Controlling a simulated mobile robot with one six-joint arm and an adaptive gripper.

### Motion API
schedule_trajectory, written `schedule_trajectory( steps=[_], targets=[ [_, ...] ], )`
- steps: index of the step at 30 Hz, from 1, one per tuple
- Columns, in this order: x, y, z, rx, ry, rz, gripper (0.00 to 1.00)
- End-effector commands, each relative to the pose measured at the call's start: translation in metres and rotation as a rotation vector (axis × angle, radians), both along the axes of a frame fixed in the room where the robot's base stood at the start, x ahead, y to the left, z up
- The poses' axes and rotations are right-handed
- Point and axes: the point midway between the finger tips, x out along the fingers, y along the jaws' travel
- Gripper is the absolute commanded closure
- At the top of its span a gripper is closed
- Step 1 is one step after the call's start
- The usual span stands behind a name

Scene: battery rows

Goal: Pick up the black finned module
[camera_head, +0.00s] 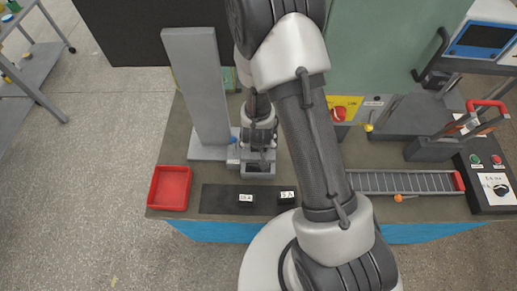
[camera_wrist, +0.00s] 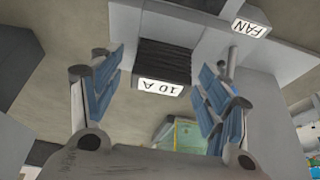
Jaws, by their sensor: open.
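The black finned module (camera_wrist: 162,60) shows in the wrist view, with ridged sides and a white label reading 10 A, upside down in the picture. It sits against a pale grey surface. My gripper (camera_wrist: 160,78) is open, with one blue-grey finger on each side of the module. The fingers look apart from it, and I cannot tell how far beyond their tips it lies. In the head view my gripper (camera_head: 257,152) is low over a grey fixture (camera_head: 258,173) at the foot of a grey column. It hides most of what is there.
A grey block with a FAN label (camera_wrist: 250,28) stands close beside the module. The tall grey column (camera_head: 197,85) is left of my gripper. A black strip (camera_head: 218,197) with small labelled black blocks lies in front, beside a red tray (camera_head: 170,187). A roller track (camera_head: 408,182) is right.

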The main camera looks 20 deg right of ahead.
Motion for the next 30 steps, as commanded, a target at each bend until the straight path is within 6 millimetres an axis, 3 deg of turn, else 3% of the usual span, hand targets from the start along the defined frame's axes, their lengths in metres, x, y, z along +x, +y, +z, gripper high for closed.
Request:
schedule_trajectory(
  steps=[5, 30],
  targets=[
    [0.0003, 0.0001, 0.0009, 0.000, -0.001, 0.000, 0.30],
    [0.0003, 0.0002, 0.0011, 0.000, -0.001, 0.001, 0.84]
  ],
)
